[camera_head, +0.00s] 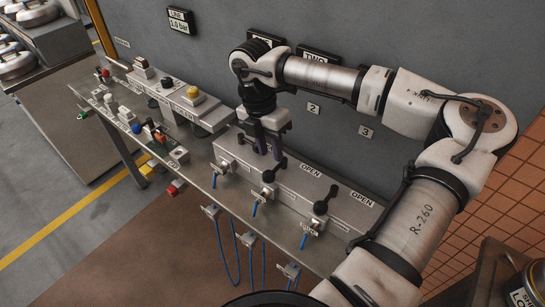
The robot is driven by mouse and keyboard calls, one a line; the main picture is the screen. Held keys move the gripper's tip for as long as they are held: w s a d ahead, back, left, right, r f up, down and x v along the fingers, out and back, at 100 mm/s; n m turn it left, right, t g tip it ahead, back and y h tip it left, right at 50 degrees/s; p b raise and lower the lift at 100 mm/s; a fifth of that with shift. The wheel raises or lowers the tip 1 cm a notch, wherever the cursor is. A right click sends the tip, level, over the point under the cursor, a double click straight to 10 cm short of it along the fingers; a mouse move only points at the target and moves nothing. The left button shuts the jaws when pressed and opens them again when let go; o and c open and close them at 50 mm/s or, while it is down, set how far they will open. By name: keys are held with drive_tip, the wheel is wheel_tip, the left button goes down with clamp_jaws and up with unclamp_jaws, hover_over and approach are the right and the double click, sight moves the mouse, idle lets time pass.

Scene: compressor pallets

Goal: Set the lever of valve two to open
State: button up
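A grey valve block (298,183) on the bench carries three valves with black levers and "OPEN" labels. The middle one, which I take as valve two (268,177), has a short black lever (280,164) pointing up and to the right, towards the wall. My gripper (268,152) points down just above and behind this lever. Its dark fingers look apart, with nothing visible between them. Whether a fingertip touches the lever knob I cannot tell. The valve on the left (225,166) stands close to the fingers; the one on the right (320,207) is clear of them.
A control box with a yellow button (192,93) stands left of the gripper. Several buttons and switches line the bench (200,163). Blue cables (236,255) hang from its front edge. The grey wall (215,50) rises close behind. A can (524,294) stands at the lower right.

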sight(274, 169)
drive_tip(key=shift+s+d+f+p, duration=0.15)
drive_tip(key=shift+d+f+p, duration=0.05)
drive_tip(key=shift+f, duration=0.95)
drive_tip(key=shift+s+d+f+p, duration=0.1)
drive_tip(key=shift+d+f+p, duration=0.1)
drive_tip(key=shift+f, duration=0.95)
clamp_jaws()
